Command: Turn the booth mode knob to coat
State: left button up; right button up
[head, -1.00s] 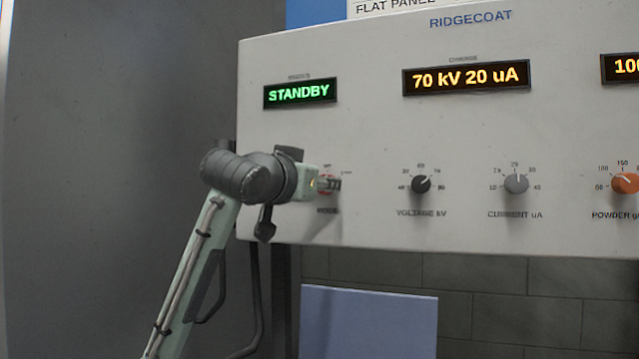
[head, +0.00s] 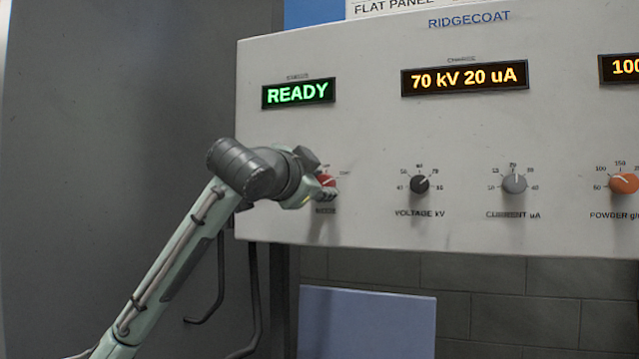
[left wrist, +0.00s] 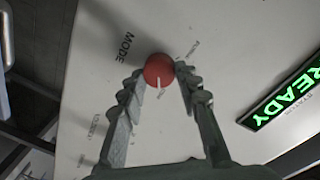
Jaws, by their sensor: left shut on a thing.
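The booth mode knob (head: 328,180) is red and sits at the left end of the panel's knob row, above a label that reads MODE. My left gripper (head: 326,193) is at it and partly hides it in the head view. In the left wrist view the red knob (left wrist: 158,68) sits between the two fingertips of my left gripper (left wrist: 160,76), which is shut on it. Its white pointer line faces the lower edge of that view, toward a small label too blurred to read. The green display (head: 298,93) above reads READY. My right gripper is not in view.
The voltage knob (head: 420,184), current knob (head: 514,184) and orange powder knob (head: 623,183) stand to the right on the panel (head: 380,140). An amber display (head: 465,77) reads 70 kV 20 uA. A bluish board (head: 366,322) is below the panel.

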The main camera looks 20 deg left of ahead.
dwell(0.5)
pick_arm(q)
jog(key=o, duration=1.2)
jog(key=s, duration=1.2)
jog(key=shift+a+r, duration=0.3)
jog(key=shift+a, duration=0.1)
jog(key=shift+s+f, duration=0.1)
